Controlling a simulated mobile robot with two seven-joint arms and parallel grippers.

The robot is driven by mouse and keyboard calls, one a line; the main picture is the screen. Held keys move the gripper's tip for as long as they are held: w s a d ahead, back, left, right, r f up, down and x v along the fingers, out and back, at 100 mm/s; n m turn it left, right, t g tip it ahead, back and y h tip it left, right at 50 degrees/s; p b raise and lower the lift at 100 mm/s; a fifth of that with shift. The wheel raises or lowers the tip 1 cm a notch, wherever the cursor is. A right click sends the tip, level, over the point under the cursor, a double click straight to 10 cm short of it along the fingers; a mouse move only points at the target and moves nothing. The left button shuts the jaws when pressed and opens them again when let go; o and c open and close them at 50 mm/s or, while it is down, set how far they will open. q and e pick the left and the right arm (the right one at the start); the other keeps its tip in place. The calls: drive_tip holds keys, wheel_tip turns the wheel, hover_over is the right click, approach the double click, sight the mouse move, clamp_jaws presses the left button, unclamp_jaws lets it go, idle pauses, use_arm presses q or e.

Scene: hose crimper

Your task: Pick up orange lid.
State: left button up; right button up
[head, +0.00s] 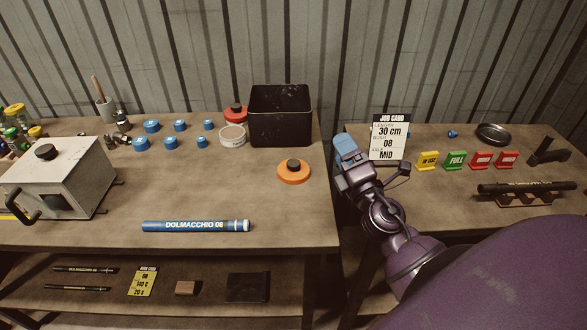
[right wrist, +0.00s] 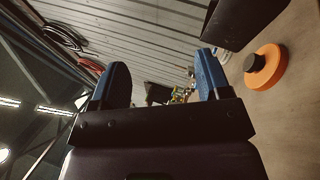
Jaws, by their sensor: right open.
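The orange lid (head: 293,172) is a flat orange disc with a black knob on top. It lies on the left workbench near its right edge, in front of the black box. In the right wrist view the orange lid (right wrist: 265,68) shows at the right, beyond the fingers. My right gripper (head: 345,148) is to the right of the lid, over the gap between the two benches, and does not touch it. Its two blue fingers (right wrist: 160,85) are apart with nothing between them. My left gripper is not in view.
The black box (head: 280,120) stands behind the lid, with a red lid (head: 236,113) and a white round tub (head: 232,136) beside it. A blue tube (head: 197,226) lies at the front. The job card (head: 389,137) stands close to my right gripper.

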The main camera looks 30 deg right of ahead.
drive_tip(key=w+a+f+n+g+y, duration=0.2)
drive_tip(key=w+n+y, duration=0.2)
drive_tip(key=n+y, duration=0.55)
drive_tip(key=n+g+h, duration=0.2)
drive_tip(key=n+g, duration=0.4)
drive_tip(key=n, duration=0.4)
approach(295, 164)
drive_tip(key=x, duration=0.4)
drive_tip(key=shift+d, duration=0.3)
drive_tip(key=shift+w+a+f+m, duration=0.1)
drive_tip(key=shift+w+a+m, duration=0.15)
drive_tip(key=shift+w, duration=0.25)
drive_tip(key=x, duration=0.4)
drive_tip(key=shift+a+f, duration=0.1)
drive_tip(key=c, duration=1.1)
